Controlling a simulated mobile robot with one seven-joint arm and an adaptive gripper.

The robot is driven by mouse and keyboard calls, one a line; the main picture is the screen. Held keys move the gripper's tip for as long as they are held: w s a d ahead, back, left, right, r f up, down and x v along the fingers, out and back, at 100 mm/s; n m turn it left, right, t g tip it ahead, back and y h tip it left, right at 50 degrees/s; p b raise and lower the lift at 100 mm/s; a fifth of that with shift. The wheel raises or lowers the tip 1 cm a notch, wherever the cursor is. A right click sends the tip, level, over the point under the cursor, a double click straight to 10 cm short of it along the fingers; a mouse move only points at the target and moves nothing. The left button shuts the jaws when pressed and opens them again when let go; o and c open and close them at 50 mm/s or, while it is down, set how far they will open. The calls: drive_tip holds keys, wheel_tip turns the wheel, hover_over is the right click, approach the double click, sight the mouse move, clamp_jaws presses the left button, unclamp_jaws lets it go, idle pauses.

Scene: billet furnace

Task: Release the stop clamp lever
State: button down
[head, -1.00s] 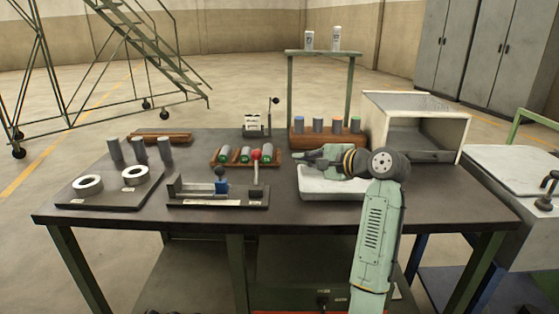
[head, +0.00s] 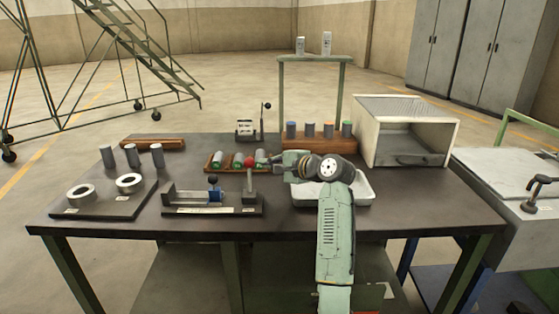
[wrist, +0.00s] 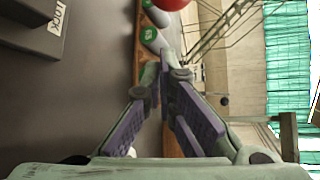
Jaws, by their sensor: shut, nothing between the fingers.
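A stop fixture (head: 185,210) lies on the table's front middle. At its right end an upright lever (head: 249,183) carries a red knob (head: 250,161); the red knob also shows at the top edge of the wrist view (wrist: 172,3). A blue clamp part with a dark knob (head: 213,181) sits left of it on the fixture. My gripper (head: 274,160) is just right of the red knob, pointing left, with a small apparent gap. In the wrist view my gripper's fingers (wrist: 166,62) meet at the tips, with nothing between them.
A wooden rack with green-ended cylinders (head: 214,168) lies behind the fixture. A white tray (head: 365,190) is beneath my arm. A plate with rings (head: 70,212) is at left. A wooden block with several cylinders (head: 305,143) and an open metal box (head: 448,140) stand behind.

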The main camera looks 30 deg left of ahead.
drive_tip(key=shift+s+d+r+p, duration=0.1)
drive_tip(key=shift+s+r+p, duration=0.15)
drive_tip(key=shift+s, duration=0.45)
drive_tip(key=shift+s+d+r+p, duration=0.1)
drive_tip(key=shift+s+r, duration=0.2)
drive_tip(key=shift+s, duration=0.35)
drive_tip(key=shift+s+d+r+n+y+b, duration=0.3)
drive_tip(key=shift+y+b, duration=0.2)
drive_tip(key=shift+b, duration=0.25)
drive_tip(key=s+d+r+n+y+b, duration=0.1)
drive_tip(key=s+d+n+y+b, duration=0.3)
drive_tip(key=b, duration=1.2)
drive_tip(key=shift+s+n+t+y+b, duration=0.3)
drive_tip(key=shift+s+n+y+b, duration=0.1)
drive_tip(key=shift+s+n+y, duration=1.3)
drive_tip(key=shift+w, duration=0.2)
drive_tip(key=v, duration=1.2)
drive_tip(key=shift+d+r, duration=0.15)
drive_tip(key=shift+r, duration=0.05)
